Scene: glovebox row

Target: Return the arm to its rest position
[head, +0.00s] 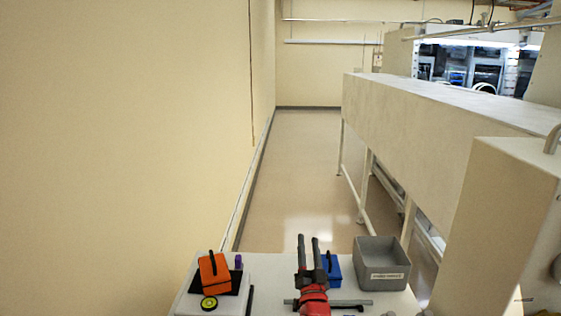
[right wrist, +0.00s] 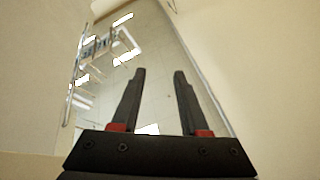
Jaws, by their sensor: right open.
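My right gripper (head: 308,243) is at the bottom middle of the head view, over the white table, its two dark fingers pointing up and away. It is open and empty. In the right wrist view the fingers (right wrist: 158,80) stand apart with nothing between them, against the ceiling and walls. My left gripper is not in view.
On the white table (head: 262,268) are an orange case (head: 213,270), a yellow-and-black round item (head: 209,303), a purple item (head: 238,262), a blue item (head: 333,268) partly hidden by my gripper and a grey bin (head: 382,279). A wall is left, a long bench (head: 440,115) right, open floor (head: 300,180) ahead.

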